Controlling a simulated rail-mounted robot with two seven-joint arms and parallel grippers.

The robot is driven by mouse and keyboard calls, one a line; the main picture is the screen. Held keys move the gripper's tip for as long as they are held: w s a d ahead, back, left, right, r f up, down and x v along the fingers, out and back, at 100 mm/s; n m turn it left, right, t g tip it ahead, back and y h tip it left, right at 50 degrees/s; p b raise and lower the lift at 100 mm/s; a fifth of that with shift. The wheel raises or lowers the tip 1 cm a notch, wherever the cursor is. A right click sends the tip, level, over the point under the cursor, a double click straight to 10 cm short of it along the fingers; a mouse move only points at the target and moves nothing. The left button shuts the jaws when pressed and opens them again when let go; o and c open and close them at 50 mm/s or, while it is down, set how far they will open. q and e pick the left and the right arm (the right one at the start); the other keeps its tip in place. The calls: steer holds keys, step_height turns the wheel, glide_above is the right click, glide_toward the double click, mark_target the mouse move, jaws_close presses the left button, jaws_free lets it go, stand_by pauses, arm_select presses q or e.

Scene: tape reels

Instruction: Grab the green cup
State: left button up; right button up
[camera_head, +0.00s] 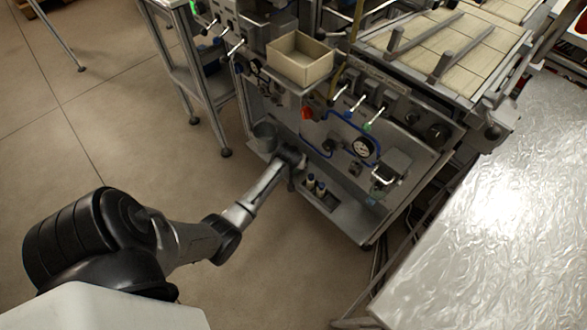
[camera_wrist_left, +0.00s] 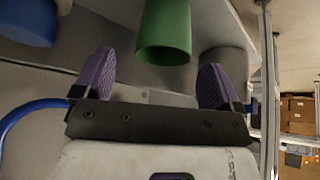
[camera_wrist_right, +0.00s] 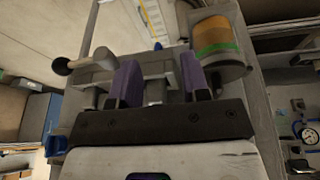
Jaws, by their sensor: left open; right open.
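The green cup (camera_wrist_left: 165,32) shows at the top middle of the left wrist view. Its near end lies just beyond and between the fingertips; its far end is cut off by the frame. My left gripper (camera_wrist_left: 156,78) is open with purple finger pads, apart from the cup and empty. In the head view my left arm reaches from the lower left to the machine's lower shelf, with the gripper (camera_head: 291,158) at its edge; I cannot make out the green cup there. My right gripper (camera_wrist_right: 161,78) is open and empty in the right wrist view, and is not in the head view.
A grey cup (camera_wrist_left: 226,60) stands behind the left gripper's right finger. A blue object (camera_wrist_left: 28,22) is at upper left. Small bottles (camera_head: 315,185) sit on the shelf. A beige bin (camera_head: 300,58) stands above. An orange-and-green cylinder (camera_wrist_right: 216,42) is near the right gripper.

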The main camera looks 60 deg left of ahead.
arm_select(q)
steer(key=shift+s+b+x, duration=0.2)
steer(key=shift+b+x, duration=1.8)
steer(key=shift+x, duration=0.25)
steer(key=shift+w+a+f+b, duration=0.2)
steer(key=shift+a+f+b, duration=0.1)
steer(key=shift+f, duration=0.1)
steer(key=shift+c, duration=0.4)
steer(key=c, duration=0.9)
